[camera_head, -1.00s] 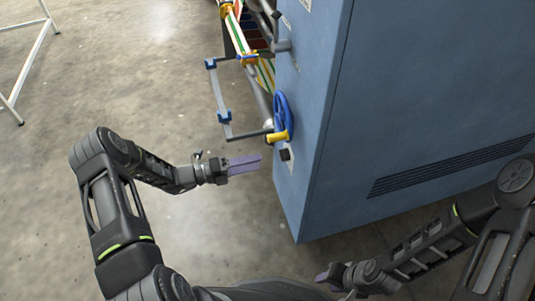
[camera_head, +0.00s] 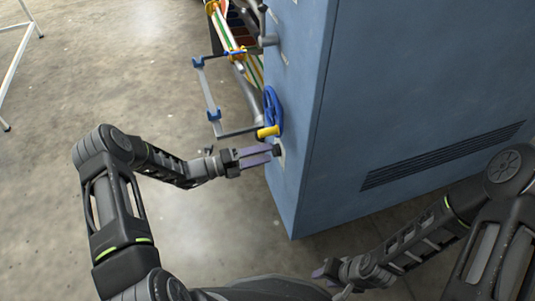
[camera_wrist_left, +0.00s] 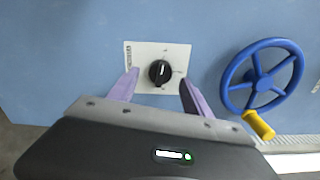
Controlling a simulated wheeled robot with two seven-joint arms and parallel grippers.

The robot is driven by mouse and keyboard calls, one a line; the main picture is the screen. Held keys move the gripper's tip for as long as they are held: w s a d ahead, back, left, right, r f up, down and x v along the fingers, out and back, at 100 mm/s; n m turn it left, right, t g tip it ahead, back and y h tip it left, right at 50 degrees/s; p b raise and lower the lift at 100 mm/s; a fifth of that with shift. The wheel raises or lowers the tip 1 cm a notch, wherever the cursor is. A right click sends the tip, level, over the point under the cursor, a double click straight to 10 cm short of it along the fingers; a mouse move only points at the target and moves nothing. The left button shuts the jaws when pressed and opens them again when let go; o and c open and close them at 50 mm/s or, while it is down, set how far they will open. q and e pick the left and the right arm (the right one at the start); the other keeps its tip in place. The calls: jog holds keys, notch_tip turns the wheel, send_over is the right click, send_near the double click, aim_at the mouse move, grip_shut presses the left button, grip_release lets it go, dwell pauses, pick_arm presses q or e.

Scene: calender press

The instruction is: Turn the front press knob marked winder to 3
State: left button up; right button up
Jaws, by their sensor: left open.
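The winder knob is a small black round knob (camera_wrist_left: 160,72) with a pale pointer line on a white label plate (camera_wrist_left: 142,52) on the blue press face. In the left wrist view the pointer stands close to upright; the plate's marks are too small to read. My left gripper (camera_wrist_left: 159,90) is open, its two purple fingers on either side of the knob, with gaps to both. In the head view the left gripper (camera_head: 262,155) is at the press side, by the knob (camera_head: 277,150). My right gripper (camera_head: 328,272) is low near the press front; its jaw state is unclear.
A blue handwheel (camera_wrist_left: 262,78) with a yellow handle (camera_wrist_left: 258,125) is right of the knob in the wrist view. The blue press cabinet (camera_head: 400,110) fills the right of the head view. A grey bar frame (camera_head: 207,95) juts out left.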

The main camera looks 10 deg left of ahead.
pick_arm(q)
jog(key=shift+x, duration=0.85)
jog(key=shift+c, duration=0.6)
grip_shut()
